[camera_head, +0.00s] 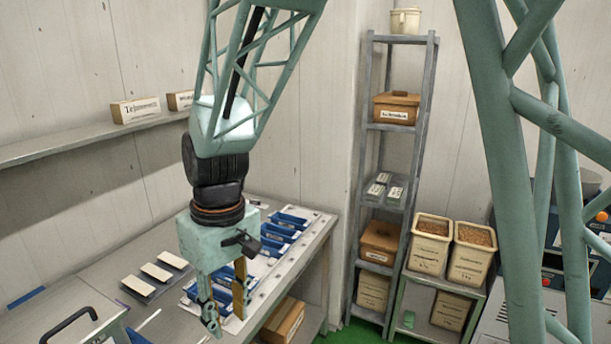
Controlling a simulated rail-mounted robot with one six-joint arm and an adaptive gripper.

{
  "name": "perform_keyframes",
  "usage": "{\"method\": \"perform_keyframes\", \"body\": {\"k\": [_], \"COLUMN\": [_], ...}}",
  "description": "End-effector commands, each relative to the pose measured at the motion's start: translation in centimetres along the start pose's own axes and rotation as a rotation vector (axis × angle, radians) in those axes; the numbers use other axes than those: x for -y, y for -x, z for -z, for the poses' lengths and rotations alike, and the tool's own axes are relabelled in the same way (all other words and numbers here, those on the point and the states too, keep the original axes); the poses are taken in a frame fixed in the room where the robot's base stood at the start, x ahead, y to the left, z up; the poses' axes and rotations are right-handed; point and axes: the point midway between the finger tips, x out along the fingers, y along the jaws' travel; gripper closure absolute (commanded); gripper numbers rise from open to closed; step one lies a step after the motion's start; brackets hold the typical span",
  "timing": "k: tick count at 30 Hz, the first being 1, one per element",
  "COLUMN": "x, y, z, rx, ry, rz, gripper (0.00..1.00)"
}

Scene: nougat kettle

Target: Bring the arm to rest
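My arm comes down from the top of the picture, a green lattice link with a dark wrist. My gripper (225,305) hangs at its end, fingers pointing down, above or in front of the worktable (318,240). The two fingers stand apart, and blue items on the table show between them. A brownish strip lies along the right finger; I cannot tell whether it is part of the finger. I see nothing clearly held. The height of the fingertips over the table cannot be told.
Blue items (290,220) lie in rows on a pale tray, beside white-topped blocks (157,272). A dark handle (68,325) is at the lower left. A wall shelf (70,143) holds labelled boxes. A grey rack (365,130) and grain bins (430,243) stand right.

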Motion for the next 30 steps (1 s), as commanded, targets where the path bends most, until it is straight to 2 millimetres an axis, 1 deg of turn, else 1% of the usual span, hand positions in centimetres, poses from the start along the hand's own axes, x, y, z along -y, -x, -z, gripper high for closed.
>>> {"method": "perform_keyframes", "body": {"k": [1,3,11,18,22,25,30], "x": [-1.0,-2.1,-6.1,-9.5,-11.1,-12.0,-12.5], "y": [0.7,1.5,4.5,7.2,8.6,9.7,11.1], "z": [-0.3,-0.8,-2.6,-4.6,-5.8,-7.0,-9.4], "rx": [-0.005,-0.01,-0.031,-0.049,-0.061,-0.072,-0.091], "ry": [-0.038,-0.087,-0.269,-0.433,-0.514,-0.566,-0.597], "rz": [0.004,0.011,0.037,0.064,0.078,0.084,0.072], "gripper": [0.72,0.72,0.72,0.72,0.72,0.72,0.72]}}
